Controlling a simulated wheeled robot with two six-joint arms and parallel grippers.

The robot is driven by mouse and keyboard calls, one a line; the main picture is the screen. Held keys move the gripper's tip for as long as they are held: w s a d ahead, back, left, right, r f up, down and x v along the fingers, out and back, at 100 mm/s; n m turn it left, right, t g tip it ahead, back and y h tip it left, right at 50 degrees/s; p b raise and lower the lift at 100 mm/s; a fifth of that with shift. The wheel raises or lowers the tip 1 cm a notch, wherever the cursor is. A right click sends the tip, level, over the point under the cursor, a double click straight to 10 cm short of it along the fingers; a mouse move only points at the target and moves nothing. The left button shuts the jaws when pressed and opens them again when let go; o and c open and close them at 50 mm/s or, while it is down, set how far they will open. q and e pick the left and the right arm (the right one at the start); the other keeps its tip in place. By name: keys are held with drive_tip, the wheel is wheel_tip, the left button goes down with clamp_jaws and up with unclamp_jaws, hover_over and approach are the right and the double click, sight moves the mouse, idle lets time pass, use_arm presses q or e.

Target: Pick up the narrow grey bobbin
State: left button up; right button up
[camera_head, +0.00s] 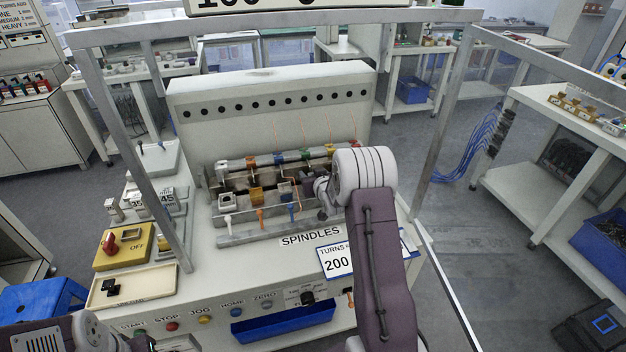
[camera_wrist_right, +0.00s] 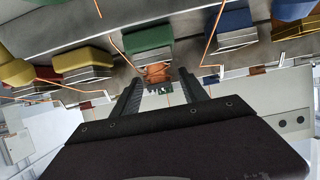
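The winding machine's spindle row (camera_head: 275,160) carries several coloured blocks, with small parts below them. A pale grey part (camera_head: 285,191) sits left of my right gripper; I cannot tell whether it is the narrow grey bobbin. My right gripper (camera_head: 318,190) is at the right part of the row, partly hidden by its own wrist. In the right wrist view, its two dark fingers (camera_wrist_right: 160,84) are apart. A copper-coloured wound part (camera_wrist_right: 157,73) shows between and beyond the tips, under a green block (camera_wrist_right: 148,40), with gaps at its sides. My left gripper is not in view.
A metal frame post (camera_head: 130,150) stands left of the machine, another (camera_head: 443,110) right. A yellow switch box (camera_head: 124,247) and a cream tray (camera_head: 150,283) with a small black item lie at left. A blue bin (camera_head: 283,322) is at the front. Thin orange wires (camera_wrist_right: 213,35) cross near the fingers.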

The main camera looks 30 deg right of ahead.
clamp_jaws()
wheel_tip(320, 180, up, 18)
drive_tip(key=p, duration=0.3)
drive_tip(key=shift+p, duration=0.35)
